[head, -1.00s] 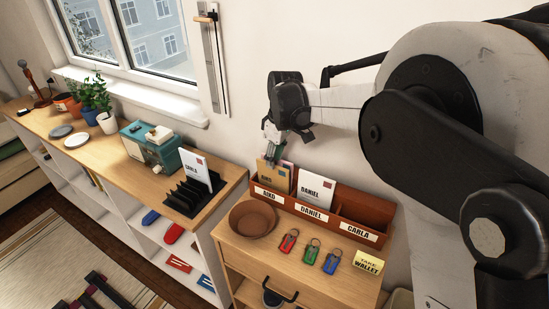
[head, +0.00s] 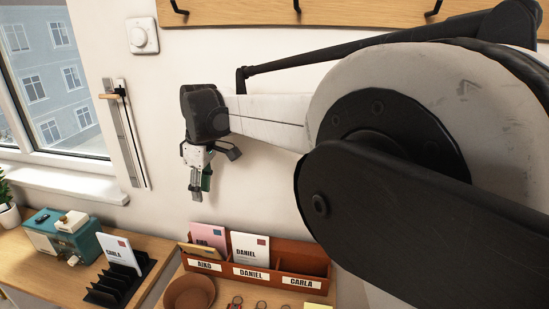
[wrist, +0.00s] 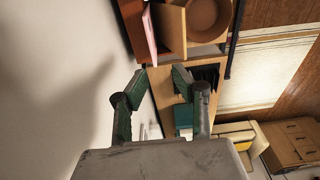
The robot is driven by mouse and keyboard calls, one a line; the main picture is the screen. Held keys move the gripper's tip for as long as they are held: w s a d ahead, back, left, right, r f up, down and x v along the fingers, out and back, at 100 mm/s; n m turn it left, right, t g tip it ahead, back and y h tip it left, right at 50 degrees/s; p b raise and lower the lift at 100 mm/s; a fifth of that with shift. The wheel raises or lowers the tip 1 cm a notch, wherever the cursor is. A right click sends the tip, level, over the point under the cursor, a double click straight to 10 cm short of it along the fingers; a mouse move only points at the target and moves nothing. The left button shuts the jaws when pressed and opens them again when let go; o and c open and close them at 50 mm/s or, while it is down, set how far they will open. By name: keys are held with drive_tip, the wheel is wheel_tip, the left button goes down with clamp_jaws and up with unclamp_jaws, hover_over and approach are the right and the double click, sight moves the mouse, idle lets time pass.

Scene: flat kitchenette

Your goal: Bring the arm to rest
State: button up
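My gripper (head: 198,193) hangs pointing down in front of the white wall, above the letter sorter and apart from it. In the wrist view its green-padded fingertips (wrist: 160,80) stand apart with nothing between them. The red-brown sorter (head: 262,290) has compartments labelled AIKO, DANIEL and CARLA. A pink envelope (head: 208,233) and a tan one stand in AIKO; a white DANIEL envelope (head: 250,249) stands in DANIEL. The CARLA compartment looks empty. A white CARLA envelope (head: 118,251) stands in a black rack (head: 118,288) at the left.
A brown bowl (head: 189,291) sits before the sorter, with key tags partly cut off at the bottom edge. A teal box-shaped appliance (head: 62,241) stands left. A wall rail (head: 125,135) and a hook board (head: 340,14) are on the wall. Open air surrounds my gripper.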

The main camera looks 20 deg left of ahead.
drive_tip(key=d+r+m+t+b, duration=0.1)
drive_tip(key=d+r+m+t, duration=0.3)
drive_tip(key=d, duration=1.3)
drive_tip(key=d+r+m+g+b, duration=0.15)
drive_tip(key=d+m, duration=0.35)
drive_tip(key=d, duration=1.2)
drive_tip(key=s+d+f+m+t+b, duration=0.1)
drive_tip(key=s+d+f+m, duration=0.2)
drive_tip(key=d, duration=0.5)
drive_tip(key=s+d+f+m+t+h+b, duration=0.1)
drive_tip(key=s+d+f+m+t, duration=0.1)
drive_tip(key=s+d+f+m, duration=0.2)
drive_tip(key=s+d+f+m+t+b, duration=0.1)
drive_tip(key=s+d+f+m+t, duration=0.1)
drive_tip(key=s+d+f, duration=0.3)
drive_tip(key=s+d+m, duration=0.1)
drive_tip(key=s+d, duration=0.3)
drive_tip(key=d, duration=0.4)
drive_tip(key=shift+s+a, duration=0.1)
